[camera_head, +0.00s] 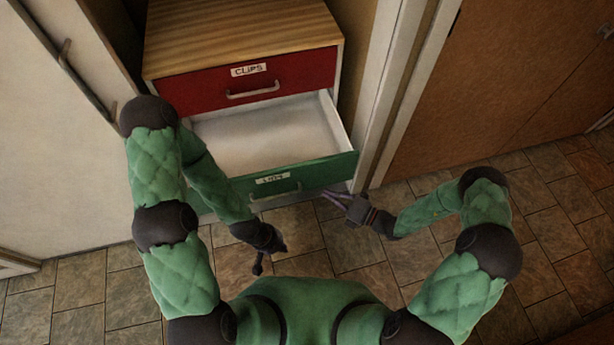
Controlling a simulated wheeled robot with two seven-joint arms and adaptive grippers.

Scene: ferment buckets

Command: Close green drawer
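The green drawer (270,185) is pulled out of a wooden-topped cabinet. Its white interior (260,135) is empty where it shows. Its front has a white label, too blurred to read, and a metal handle (275,192). My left gripper (270,262) is in front of the drawer, below the handle in the picture, with its fingers apart and nothing between them. My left forearm hides the drawer's left part. My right gripper (328,196) is at the right end of the green front, close to it. Its fingers look parted and empty; I cannot tell if they touch the drawer.
A red drawer (290,78) labelled CLIPS is shut above the green one. A white door (50,130) stands at the left. A white door frame (395,90) and brown door (500,85) are at the right. Tiled floor (550,210) is free in front.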

